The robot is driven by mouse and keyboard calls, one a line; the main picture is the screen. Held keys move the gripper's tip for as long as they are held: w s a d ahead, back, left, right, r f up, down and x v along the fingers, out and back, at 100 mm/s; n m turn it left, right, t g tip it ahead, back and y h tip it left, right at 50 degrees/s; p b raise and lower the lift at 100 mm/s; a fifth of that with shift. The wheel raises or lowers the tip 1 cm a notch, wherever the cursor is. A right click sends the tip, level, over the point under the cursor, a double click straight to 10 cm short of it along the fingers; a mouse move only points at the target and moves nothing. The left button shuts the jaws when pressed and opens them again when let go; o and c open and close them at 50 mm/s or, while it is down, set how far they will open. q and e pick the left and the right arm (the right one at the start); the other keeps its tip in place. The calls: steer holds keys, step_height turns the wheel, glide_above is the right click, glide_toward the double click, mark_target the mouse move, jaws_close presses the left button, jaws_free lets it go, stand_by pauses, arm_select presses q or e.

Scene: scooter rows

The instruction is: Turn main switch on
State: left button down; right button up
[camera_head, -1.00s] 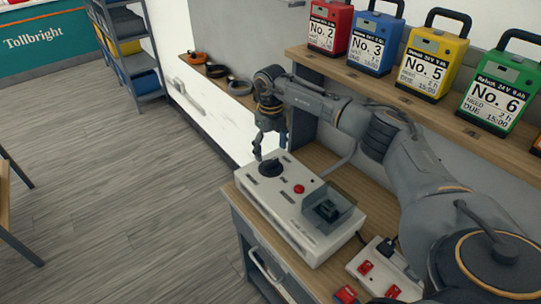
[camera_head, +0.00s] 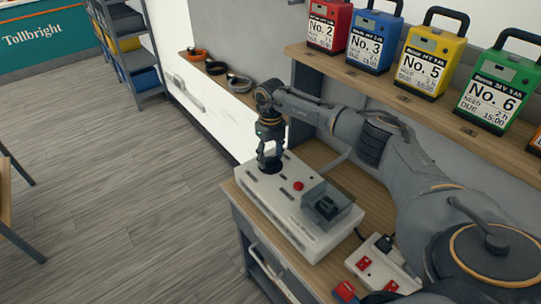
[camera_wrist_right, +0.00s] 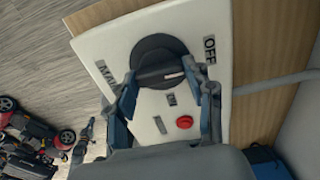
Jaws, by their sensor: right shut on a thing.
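The main switch (camera_wrist_right: 158,52) is a black rotary knob on a white control box (camera_head: 310,238). In the right wrist view its white mark sits on the right part of the knob, on the side of the OFF label. An ON label is below the knob and a MAIN label is to the left. My right gripper (camera_head: 270,158) reaches down onto the knob, and the wrist view shows its fingers (camera_wrist_right: 162,75) closed on both sides of the knob's grip bar. The fingers hide part of the knob. My left gripper is in neither view.
A red button (camera_head: 298,186) and a clear-covered dark socket (camera_head: 327,205) are on the same box. A smaller panel with red switches (camera_head: 380,262) lies on the wooden bench. Numbered battery packs (camera_head: 424,66) stand on the shelf above.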

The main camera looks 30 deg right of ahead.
steer(key=shift+m, duration=0.5)
steer(key=m+p, duration=0.1)
steer(key=m, duration=0.2)
steer(key=shift+m, duration=0.4)
steer(key=m+p, duration=0.1)
steer(key=m, duration=0.3)
steer(key=shift+r+m, duration=0.1)
steer(key=shift+m, duration=0.2)
steer(key=m+p, duration=0.1)
steer(key=m, duration=0.3)
steer(key=shift+p, duration=0.4)
steer(key=shift+m+p, duration=0.8)
steer(key=shift+m, duration=1.7)
steer(key=o, duration=1.2)
steer(key=shift+c, duration=0.2)
